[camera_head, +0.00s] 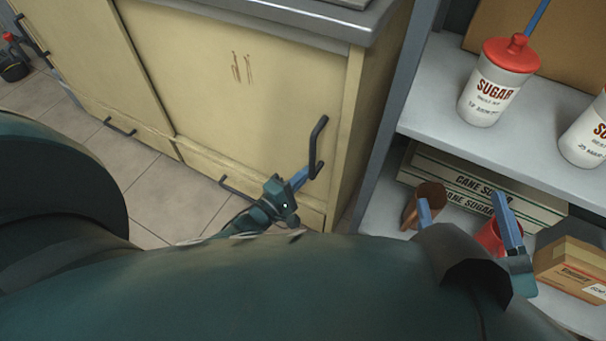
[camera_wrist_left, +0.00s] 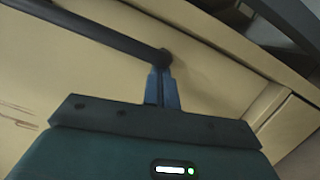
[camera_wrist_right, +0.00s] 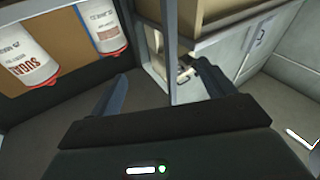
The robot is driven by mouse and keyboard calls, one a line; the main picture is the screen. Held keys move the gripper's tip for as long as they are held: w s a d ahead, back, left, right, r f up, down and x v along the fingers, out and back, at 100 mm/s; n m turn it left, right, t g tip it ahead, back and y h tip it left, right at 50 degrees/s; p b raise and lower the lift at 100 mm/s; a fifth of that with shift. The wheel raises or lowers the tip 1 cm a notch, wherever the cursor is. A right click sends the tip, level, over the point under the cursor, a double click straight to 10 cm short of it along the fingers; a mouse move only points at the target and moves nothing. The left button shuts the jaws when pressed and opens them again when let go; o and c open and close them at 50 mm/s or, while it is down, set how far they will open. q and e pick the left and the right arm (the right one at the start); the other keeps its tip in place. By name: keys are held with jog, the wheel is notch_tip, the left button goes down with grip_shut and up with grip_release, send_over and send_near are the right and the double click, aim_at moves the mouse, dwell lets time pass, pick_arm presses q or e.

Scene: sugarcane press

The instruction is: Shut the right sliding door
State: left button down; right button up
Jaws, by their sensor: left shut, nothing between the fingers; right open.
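The right sliding door (camera_head: 235,85) is a cream cabinet panel with brown scratch marks. Its dark bar handle (camera_head: 318,147) is near the panel's right end and also crosses the upper left of the left wrist view (camera_wrist_left: 90,32). My left gripper (camera_head: 303,177) is shut and empty. Its blue fingertips (camera_wrist_left: 161,72) are together right beside the handle's mounted end; whether they touch it I cannot tell. My right gripper (camera_head: 465,210) is open and empty in front of the shelf, its fingers wide apart in the right wrist view (camera_wrist_right: 160,80).
A grey shelf (camera_head: 450,105) at right holds sugar containers (camera_head: 495,85), a cane sugar box (camera_head: 480,185) and a brown cup (camera_head: 428,198). Another cream panel (camera_head: 85,50) is at left. A metal counter (camera_head: 300,18) tops the cabinet. Tiled floor (camera_head: 165,195) shows in front.

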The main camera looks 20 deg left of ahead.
pick_arm(q)
jog(key=shift+d, duration=0.4)
jog(key=shift+s, duration=0.1)
jog(key=p+v, duration=0.2)
jog(key=v, duration=0.5)
jog(key=shift+s+a, duration=0.2)
jog(key=shift+a, duration=0.2)
